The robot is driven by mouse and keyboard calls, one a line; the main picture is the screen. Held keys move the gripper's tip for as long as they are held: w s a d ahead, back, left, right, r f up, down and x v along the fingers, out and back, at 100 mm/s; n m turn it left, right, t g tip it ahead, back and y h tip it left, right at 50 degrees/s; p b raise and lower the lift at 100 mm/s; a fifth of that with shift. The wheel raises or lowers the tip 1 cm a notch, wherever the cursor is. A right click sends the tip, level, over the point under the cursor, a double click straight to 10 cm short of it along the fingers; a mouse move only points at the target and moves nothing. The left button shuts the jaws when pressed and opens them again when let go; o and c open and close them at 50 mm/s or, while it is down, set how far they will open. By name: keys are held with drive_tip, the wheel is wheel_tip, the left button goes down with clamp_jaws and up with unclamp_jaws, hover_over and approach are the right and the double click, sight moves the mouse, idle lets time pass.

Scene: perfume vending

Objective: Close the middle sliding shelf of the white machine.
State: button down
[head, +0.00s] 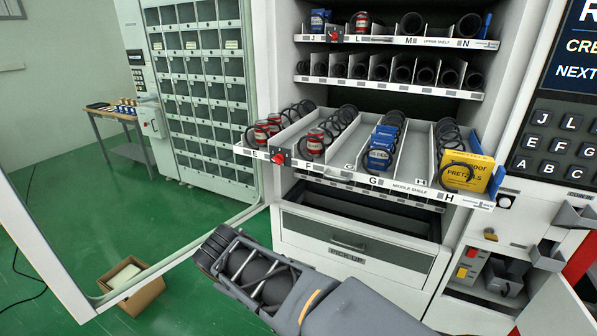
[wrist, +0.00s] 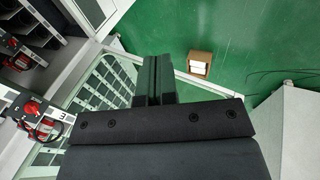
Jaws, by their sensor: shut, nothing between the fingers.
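The middle sliding shelf (head: 345,177) of the white machine (head: 258,90) is pulled out, jutting forward below the upper shelves. It carries red cans, a blue packet (head: 381,148) and a yellow pretzel bag (head: 466,171) in wire coils. A red knob (head: 279,157) sits on its front strip near the left end; a red knob also shows at the left of the wrist view (wrist: 32,108). My gripper (head: 214,246) is below and left of the shelf front, apart from it. Its two fingers (wrist: 157,80) are together and empty in the wrist view.
The open glass door (head: 40,230) spans the left. The pick-up drawer (head: 347,244) is below the shelf. A keypad panel (head: 556,145) stands at the right. A cardboard box (head: 132,285) lies on the green floor, also visible in the wrist view (wrist: 200,65).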

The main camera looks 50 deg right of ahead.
drive_tip(key=w+d+r+n+g+h, duration=0.1)
drive_tip(key=w+d+r+n+h, duration=0.15)
drive_tip(key=d+n+h, duration=0.7)
drive_tip(key=n+t+h+b, duration=0.1)
drive_tip(key=n+t+h, duration=0.25)
drive_tip(key=n, duration=0.45)
approach(310, 169)
drive_tip(key=p+x, duration=0.2)
drive_tip(key=x, duration=0.4)
drive_tip(key=shift+p, duration=0.3)
drive_tip(key=shift+x, duration=0.8)
drive_tip(key=shift+n, duration=0.25)
